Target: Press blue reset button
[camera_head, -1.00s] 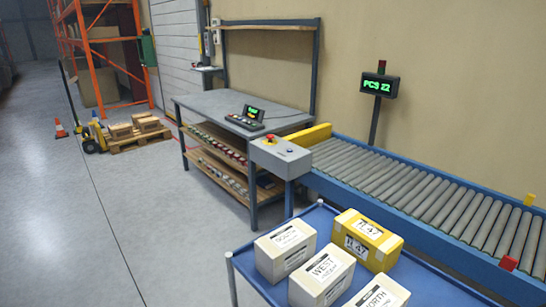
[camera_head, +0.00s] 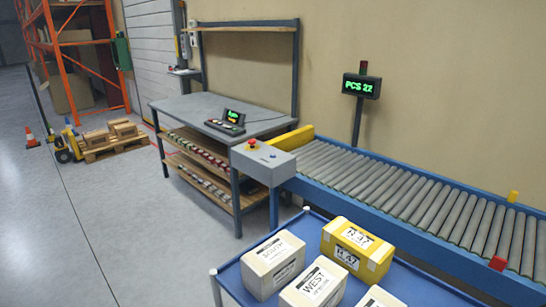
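A grey control box (camera_head: 263,161) stands on a post at the near left end of the roller conveyor. On its sloped top is a red mushroom button (camera_head: 252,143) with a yellow base. A small blue button (camera_head: 273,156) sits to the right of it on the same face. Neither gripper shows in the head view, and nothing touches the box.
A blue cart (camera_head: 232,276) with white boxes and a yellow box (camera_head: 357,248) stands in front of the conveyor (camera_head: 400,190). A grey workbench (camera_head: 205,112) is behind the control box. A display (camera_head: 361,86) reads "PCS 22". Open floor (camera_head: 110,215) lies left.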

